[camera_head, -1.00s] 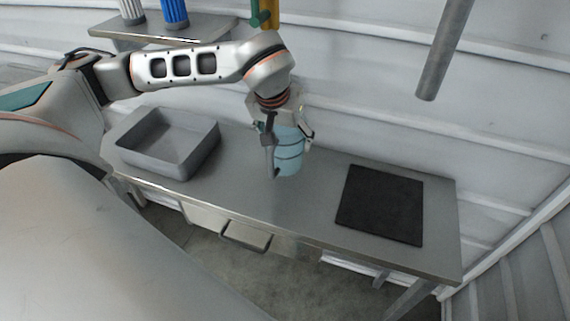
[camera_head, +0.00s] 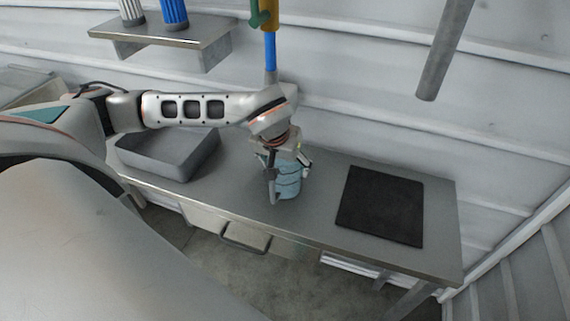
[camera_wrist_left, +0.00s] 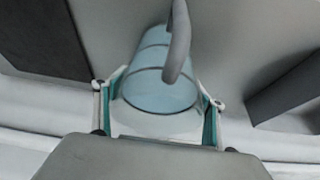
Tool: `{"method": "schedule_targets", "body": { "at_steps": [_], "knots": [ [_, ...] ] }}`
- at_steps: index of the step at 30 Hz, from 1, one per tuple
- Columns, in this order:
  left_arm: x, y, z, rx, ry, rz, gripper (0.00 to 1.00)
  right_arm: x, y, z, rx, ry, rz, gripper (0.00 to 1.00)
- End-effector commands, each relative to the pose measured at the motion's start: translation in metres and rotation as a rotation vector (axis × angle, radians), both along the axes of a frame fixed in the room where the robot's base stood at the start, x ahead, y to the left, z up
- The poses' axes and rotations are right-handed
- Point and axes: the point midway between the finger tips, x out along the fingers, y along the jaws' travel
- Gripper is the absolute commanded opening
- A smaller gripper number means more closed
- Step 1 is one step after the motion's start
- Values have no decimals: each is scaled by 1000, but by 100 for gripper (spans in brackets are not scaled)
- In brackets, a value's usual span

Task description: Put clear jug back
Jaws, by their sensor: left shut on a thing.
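The clear jug (camera_head: 288,181) is a bluish, see-through vessel with dark bands around it. It is upright at the middle of the grey bench (camera_head: 240,205). My left gripper (camera_head: 286,178) comes down on it from above and is shut on it. In the left wrist view the jug (camera_wrist_left: 158,92) sits between the two fingers of my left gripper (camera_wrist_left: 160,110), with its grey handle (camera_wrist_left: 179,42) towards the top of the picture. I cannot tell whether the jug's base touches the bench. My right gripper is not in view.
A grey open bin (camera_head: 170,158) stands at the left of the bench, partly behind my left arm. A black mat (camera_head: 381,205) lies at the right. A grey pipe (camera_head: 445,50) hangs above. A wall shelf (camera_head: 165,40) holds blue and white cylinders. Bench between jug and mat is clear.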

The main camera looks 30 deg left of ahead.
Motion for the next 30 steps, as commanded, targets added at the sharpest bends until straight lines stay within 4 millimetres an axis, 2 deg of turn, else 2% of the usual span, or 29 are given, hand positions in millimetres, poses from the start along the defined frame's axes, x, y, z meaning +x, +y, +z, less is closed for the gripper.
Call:
{"method": "schedule_targets", "body": {
  "at_steps": [5, 6, 8, 20, 26, 30],
  "knots": [
    [1, 0, 0, 0, -4, 0, 15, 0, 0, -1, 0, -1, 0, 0],
    [0, 0, -2, 0, 0, 0, 74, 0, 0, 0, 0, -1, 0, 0],
    [0, 0, -2, 0, 0, 0, 87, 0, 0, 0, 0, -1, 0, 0],
    [0, 0, 1, 0, 0, 0, 87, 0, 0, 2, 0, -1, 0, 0],
    [-9, -2, 26, 1, -4, -1, 87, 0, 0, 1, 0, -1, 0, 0],
    [-19, -5, 54, 1, -7, -1, 87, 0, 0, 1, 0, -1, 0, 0]
  ]
}}
